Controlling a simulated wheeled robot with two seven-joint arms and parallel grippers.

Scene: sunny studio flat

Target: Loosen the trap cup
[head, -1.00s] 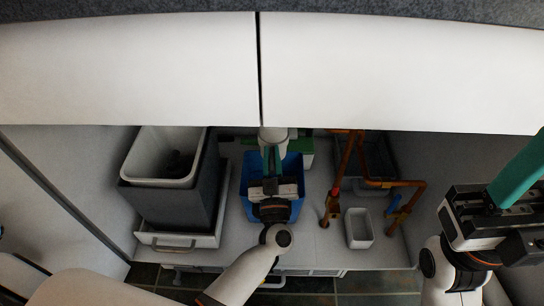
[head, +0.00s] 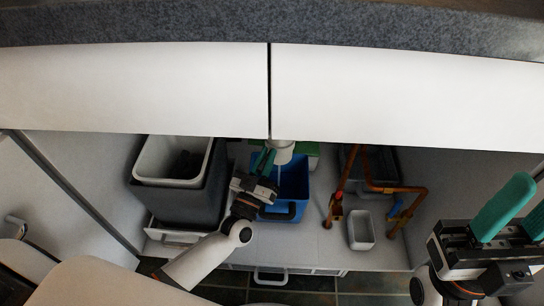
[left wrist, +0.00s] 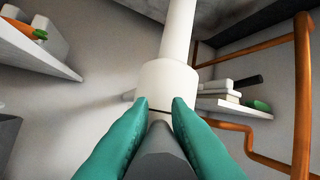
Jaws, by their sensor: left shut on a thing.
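The white trap cup (head: 282,152) hangs under the cupboard's top edge in the head view, above a blue bucket (head: 292,188). In the left wrist view the white trap body (left wrist: 166,85) stands below a narrower white pipe (left wrist: 178,35). My left gripper (head: 265,160) reaches it from the lower left, its teal fingers shut on the cup's sides. The fingers and the dark grey shape between them hide part of the cup. A thin pale streak (head: 280,172) shows below the cup. My right gripper (head: 518,208) is at the right, open and empty, away from the trap.
A grey bin (head: 180,195) on a pull-out stands left of the bucket. Copper pipes (head: 400,189), a valve (head: 336,205) and a small white container (head: 361,230) are to the right. White fronts (head: 140,90) overhang the cupboard opening.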

